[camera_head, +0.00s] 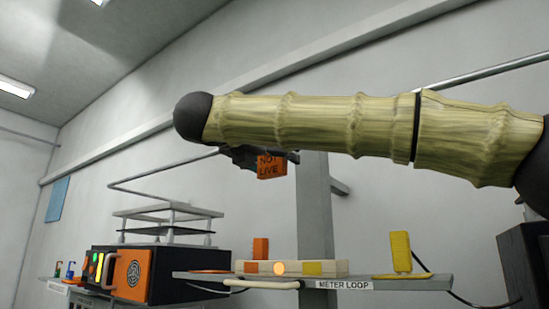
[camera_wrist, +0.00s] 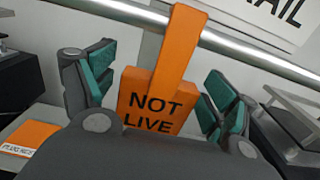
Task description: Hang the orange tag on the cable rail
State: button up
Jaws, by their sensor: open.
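The orange tag (camera_wrist: 150,103), lettered NOT LIVE, is upright between my fingers in the wrist view. Its orange strap crosses in front of the silver cable rail (camera_wrist: 245,52), and its top end reaches above the rail. The back of the strap is hidden, so I cannot tell how it sits over the rail. My gripper (camera_wrist: 157,88) is open, with a green-padded finger on each side of the tag and gaps visible beside it. In the head view the tag (camera_head: 270,167) shows below my arm, and the rail (camera_head: 480,75) runs behind it.
A shelf labelled METER LOOP (camera_head: 400,284) carries an orange block (camera_head: 260,248), a yellow upright piece (camera_head: 401,252) and a panel with coloured squares (camera_head: 335,268). A black and orange box (camera_head: 175,275) stands at left. A grey post (camera_head: 315,205) rises behind the shelf.

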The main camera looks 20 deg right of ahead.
jog(key=v, duration=1.2)
jog(key=shift+d, duration=0.1)
